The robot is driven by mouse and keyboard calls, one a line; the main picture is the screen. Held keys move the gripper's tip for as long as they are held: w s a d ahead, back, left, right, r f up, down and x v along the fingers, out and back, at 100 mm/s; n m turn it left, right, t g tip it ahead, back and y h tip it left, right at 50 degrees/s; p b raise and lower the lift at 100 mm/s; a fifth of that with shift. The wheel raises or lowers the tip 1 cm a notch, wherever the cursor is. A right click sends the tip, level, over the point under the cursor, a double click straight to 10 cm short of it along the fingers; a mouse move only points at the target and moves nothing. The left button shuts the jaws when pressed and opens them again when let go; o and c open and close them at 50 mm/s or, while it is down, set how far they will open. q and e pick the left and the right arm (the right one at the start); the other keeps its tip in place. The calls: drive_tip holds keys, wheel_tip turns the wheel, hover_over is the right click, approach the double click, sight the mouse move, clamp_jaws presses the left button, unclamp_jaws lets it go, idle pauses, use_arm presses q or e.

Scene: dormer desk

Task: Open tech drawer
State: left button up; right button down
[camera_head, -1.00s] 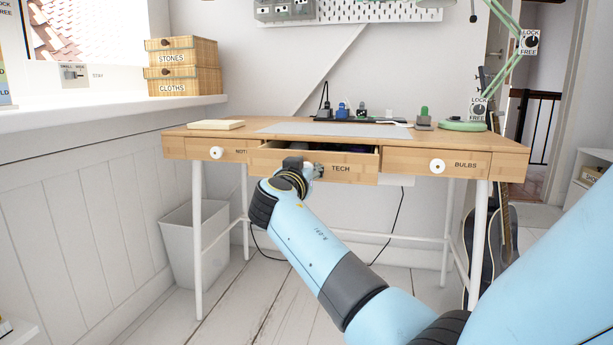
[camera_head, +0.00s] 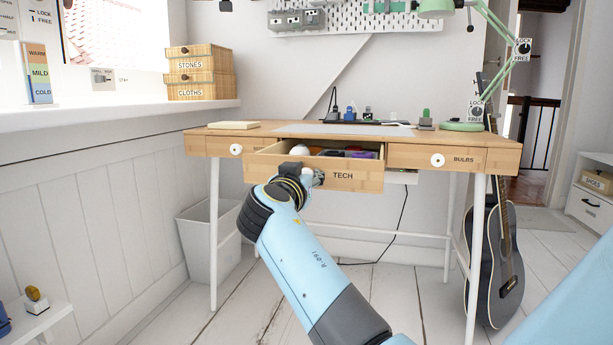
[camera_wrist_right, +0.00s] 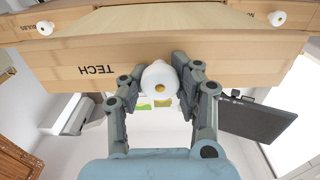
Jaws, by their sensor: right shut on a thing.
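The tech drawer (camera_head: 352,180) is the middle drawer of the wooden desk (camera_head: 280,131). It is pulled out, and white, dark and purple things show inside it. My right gripper (camera_head: 312,178) is at the left part of its front in the head view, and the arm hides the knob there. In the right wrist view the drawer front (camera_wrist_right: 120,62) appears upside down, and the white knob (camera_wrist_right: 160,78) sits between the fingers of my right gripper (camera_wrist_right: 160,92), which is shut on it. My left gripper is not in view.
Two shut drawers flank it: the left one with a white knob (camera_head: 236,149) and the bulbs drawer (camera_head: 470,159). A waste bin (camera_head: 207,240) stands below left. A guitar (camera_head: 494,262) leans at the right. The floor before the desk is open.

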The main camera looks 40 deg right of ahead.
drive_tip(key=c, duration=0.9)
unclamp_jaws()
drive_tip(key=shift+c, duration=0.2)
wheel_tip(320, 180, up, 10)
